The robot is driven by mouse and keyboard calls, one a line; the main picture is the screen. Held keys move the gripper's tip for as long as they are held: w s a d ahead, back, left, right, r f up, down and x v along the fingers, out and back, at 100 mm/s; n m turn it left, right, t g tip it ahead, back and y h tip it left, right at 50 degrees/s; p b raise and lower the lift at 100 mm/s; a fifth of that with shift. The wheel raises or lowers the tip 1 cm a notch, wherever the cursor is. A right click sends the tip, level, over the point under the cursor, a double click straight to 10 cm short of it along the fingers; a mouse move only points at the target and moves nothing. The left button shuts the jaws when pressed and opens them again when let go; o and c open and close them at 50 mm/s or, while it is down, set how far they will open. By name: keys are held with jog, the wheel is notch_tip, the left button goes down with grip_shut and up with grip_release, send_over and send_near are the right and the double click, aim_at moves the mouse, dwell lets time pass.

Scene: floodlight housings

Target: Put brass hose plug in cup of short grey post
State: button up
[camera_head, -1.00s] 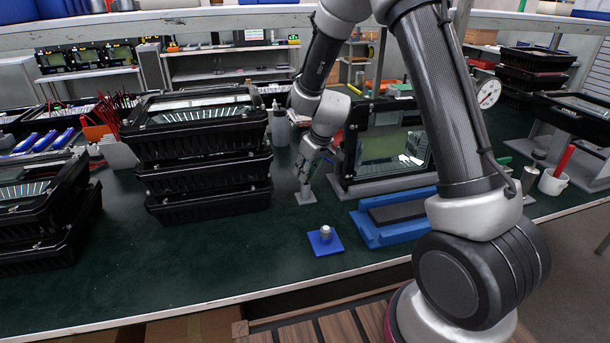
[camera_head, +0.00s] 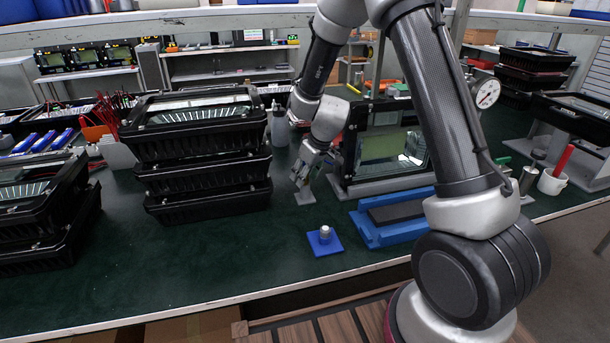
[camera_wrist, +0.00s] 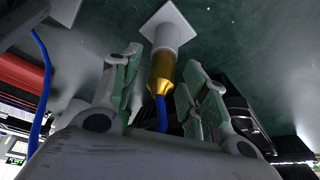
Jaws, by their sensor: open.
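The brass hose plug (camera_wrist: 161,72) has a blue hose (camera_wrist: 162,112) running from its near end. Its far end meets the top of the short grey post (camera_wrist: 172,38), in line with it; how deep it sits in the cup cannot be seen. My gripper (camera_wrist: 162,62) is open, with one finger on each side of the plug and a gap to it on both sides. In the head view my gripper (camera_head: 303,172) is over the post and hides most of it, leaving its square base (camera_head: 305,196) in sight. The plug cannot be made out there.
A blue square base (camera_head: 325,246) with a short light peg stands in front. A blue tray (camera_head: 380,232) and a framed floodlight housing (camera_head: 385,148) stand to the right. Stacked black housings (camera_head: 205,170) stand to the left. The green bench between is clear.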

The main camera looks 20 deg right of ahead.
jog(key=s+d+r+m, duration=0.1)
jog(key=s+d+r, duration=0.3)
jog(key=r, duration=0.5)
jog(key=s+d+r, duration=0.2)
jog(key=s+r, duration=0.4)
jog(key=r, duration=0.3)
jog(key=s+d+r+m+h, duration=0.1)
jog(key=s+d+r, duration=0.3)
jog(key=s, duration=0.8)
jog(key=s+d+r+m+h, duration=0.1)
jog(key=s+d+r+m, duration=0.3)
jog(key=s, duration=0.8)
jog(key=shift+d, duration=0.45)
